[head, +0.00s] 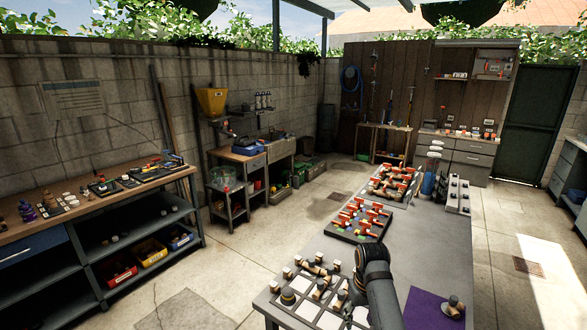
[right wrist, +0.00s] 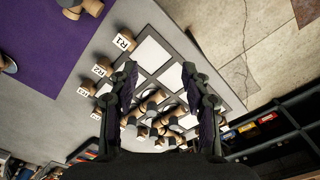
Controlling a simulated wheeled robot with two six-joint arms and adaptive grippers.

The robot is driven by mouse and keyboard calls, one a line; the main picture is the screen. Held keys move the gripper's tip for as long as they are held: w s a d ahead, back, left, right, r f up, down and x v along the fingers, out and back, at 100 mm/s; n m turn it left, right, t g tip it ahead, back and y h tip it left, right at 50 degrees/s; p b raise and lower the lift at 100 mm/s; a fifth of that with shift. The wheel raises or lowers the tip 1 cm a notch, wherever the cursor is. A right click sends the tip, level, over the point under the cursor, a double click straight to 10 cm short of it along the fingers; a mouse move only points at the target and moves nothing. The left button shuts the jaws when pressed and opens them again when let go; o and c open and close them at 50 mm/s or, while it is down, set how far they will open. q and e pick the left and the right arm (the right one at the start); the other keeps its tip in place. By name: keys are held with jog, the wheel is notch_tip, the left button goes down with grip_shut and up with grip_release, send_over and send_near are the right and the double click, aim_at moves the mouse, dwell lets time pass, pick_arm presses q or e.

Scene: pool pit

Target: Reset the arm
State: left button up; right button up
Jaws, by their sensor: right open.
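My right gripper (right wrist: 160,85) is open in the right wrist view, its two dark fingers spread above a grid board (right wrist: 152,52). Nothing shows clearly held between them. Wooden fittings (right wrist: 150,108) lie on the board beyond and between the fingers; whether the fingers touch any cannot be told. In the head view my right arm (head: 377,285) reaches over the near end of the grey table (head: 420,240), beside the same white-squared board (head: 309,305), and hides part of it. My left gripper is in neither view.
Wooden label blocks, one marked R1 (right wrist: 124,40), line the board. A purple mat (head: 425,310) with a wooden piece (head: 454,305) lies to its right. Trays of red-handled valves (head: 362,220) stand farther along the table. A left workbench (head: 100,200) holds tools; open floor (head: 240,250) separates them.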

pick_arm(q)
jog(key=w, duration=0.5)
pick_arm(e)
jog(key=s+d+f+m+t, duration=0.1)
jog(key=s+d+f, duration=0.25)
jog(key=s, duration=0.45)
jog(key=s+d+f+t, duration=0.1)
jog(key=s+d+f, duration=0.25)
jog(key=s, duration=0.45)
jog(key=s+r+t, duration=0.1)
jog(key=s+r, duration=0.2)
jog(key=s, duration=0.6)
jog(key=s+d+f+g+h+b, duration=0.1)
jog(key=s+f, duration=0.1)
jog(key=f, duration=1.4)
jog(key=s+d+f+b, duration=0.1)
jog(key=f, duration=1.4)
pick_arm(q)
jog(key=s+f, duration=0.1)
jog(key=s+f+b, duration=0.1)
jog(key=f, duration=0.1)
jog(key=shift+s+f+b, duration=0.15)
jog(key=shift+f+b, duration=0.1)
jog(key=shift+b, duration=0.05)
pick_arm(e)
jog(key=s+d+f+g, duration=0.1)
jog(key=s+f, duration=1.4)
jog(key=s, duration=0.2)
jog(key=shift+s+f+m, duration=0.25)
jog(key=shift+s+m, duration=0.05)
